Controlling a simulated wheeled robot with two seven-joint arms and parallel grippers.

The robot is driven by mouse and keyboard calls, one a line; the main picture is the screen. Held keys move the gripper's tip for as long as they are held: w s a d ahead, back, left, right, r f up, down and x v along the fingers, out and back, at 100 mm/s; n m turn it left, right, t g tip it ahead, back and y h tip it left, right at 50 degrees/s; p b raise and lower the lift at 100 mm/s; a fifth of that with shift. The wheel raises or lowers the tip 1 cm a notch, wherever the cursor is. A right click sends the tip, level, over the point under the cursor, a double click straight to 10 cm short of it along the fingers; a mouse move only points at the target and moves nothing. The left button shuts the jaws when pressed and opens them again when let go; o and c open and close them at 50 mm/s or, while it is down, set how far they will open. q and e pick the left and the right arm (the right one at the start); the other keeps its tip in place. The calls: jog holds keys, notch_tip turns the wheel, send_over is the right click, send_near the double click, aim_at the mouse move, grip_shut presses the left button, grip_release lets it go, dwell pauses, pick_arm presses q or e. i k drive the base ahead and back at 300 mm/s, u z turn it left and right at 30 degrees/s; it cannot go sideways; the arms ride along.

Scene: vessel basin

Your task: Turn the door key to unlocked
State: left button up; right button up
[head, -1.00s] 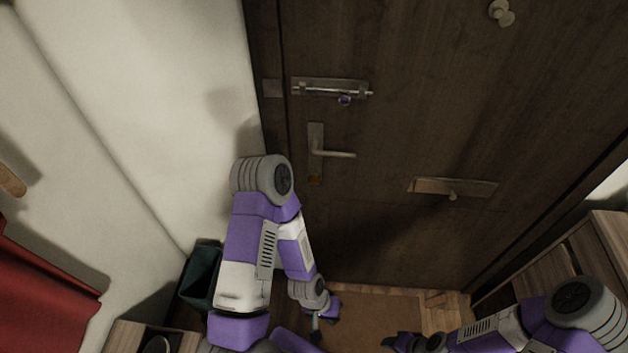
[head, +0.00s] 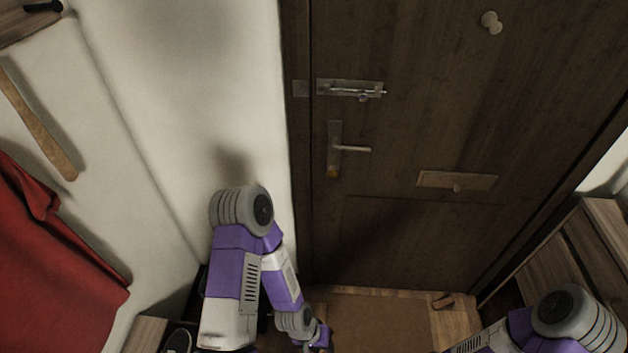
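The dark wooden door (head: 420,240) is ahead, and it looks shut. Its lever handle (head: 352,148) sticks out to the right from a tall metal plate (head: 335,132). A small brass-coloured spot (head: 332,171) at the plate's lower end looks like the key or keyhole; it is too small to tell which way it is turned. My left gripper (head: 318,341) is low at the bottom edge, well below the handle and touching nothing I can see; its fingers are too cut off to read. My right arm is at the lower right, its gripper out of the picture.
A slide bolt (head: 350,89) is mounted above the handle. A mail slot (head: 457,180) is to its right. A red cloth (head: 50,270) hangs on the left wall. A wooden cabinet (head: 590,240) stands at the right. A brown mat (head: 380,322) lies before the door.

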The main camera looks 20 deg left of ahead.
aim_at(332, 174)
jog(key=u, duration=0.75)
jog(key=i, duration=0.65)
jog(key=z, duration=1.2)
